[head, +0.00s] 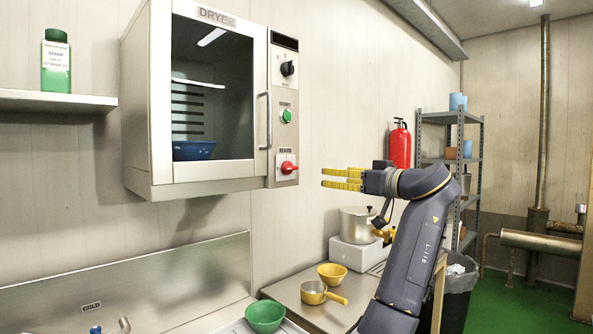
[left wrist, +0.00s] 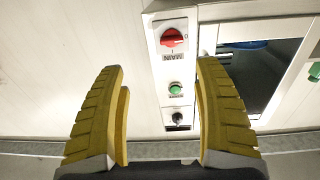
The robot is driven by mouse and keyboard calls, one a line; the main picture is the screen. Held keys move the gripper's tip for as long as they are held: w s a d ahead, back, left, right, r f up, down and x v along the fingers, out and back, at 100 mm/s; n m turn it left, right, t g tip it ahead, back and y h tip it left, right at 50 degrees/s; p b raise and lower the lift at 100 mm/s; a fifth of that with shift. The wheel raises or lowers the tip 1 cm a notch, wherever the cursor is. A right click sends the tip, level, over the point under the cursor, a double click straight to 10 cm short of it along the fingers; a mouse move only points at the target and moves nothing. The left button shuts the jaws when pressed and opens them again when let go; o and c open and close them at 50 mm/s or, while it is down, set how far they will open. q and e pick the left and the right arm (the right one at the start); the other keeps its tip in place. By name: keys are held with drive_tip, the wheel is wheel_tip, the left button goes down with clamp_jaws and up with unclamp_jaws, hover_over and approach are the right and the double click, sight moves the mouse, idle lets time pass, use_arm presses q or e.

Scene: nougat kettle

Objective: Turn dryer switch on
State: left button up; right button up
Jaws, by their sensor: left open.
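The dryer (head: 135,110) is a wall-mounted steel cabinet with a glass door. Its control panel at the right edge holds a black knob (head: 287,69) at the top, a green button (head: 286,115) below it and a red rotary switch (head: 287,168) at the bottom. My left gripper (head: 328,178), with yellow fingers, is open and empty, to the right of the red switch and apart from it. In the left wrist view the panel is upside down, with the red MAIN switch (left wrist: 172,38) beyond the open fingers (left wrist: 161,70). My right gripper is not in view.
Below are a pot (head: 356,226), a yellow bowl (head: 332,274), a small pan (head: 313,292) and a green bowl (head: 265,316). A fire extinguisher (head: 399,146) hangs behind my arm.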

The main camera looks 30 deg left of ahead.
sight(293, 167)
use_arm(q)
drive_tip(key=shift+n+g, duration=0.4)
drive_tip(key=shift+g, duration=0.1)
drive_tip(key=x, duration=0.5)
drive_tip(key=s+r+x, duration=0.1)
drive_tip(key=x, duration=1.1)
drive_tip(key=shift+s+a+r, duration=0.2)
drive_tip(key=shift+a+r, duration=0.05)
drive_tip(key=shift+a, duration=0.15)
drive_tip(key=shift+c, duration=0.3)
clamp_jaws()
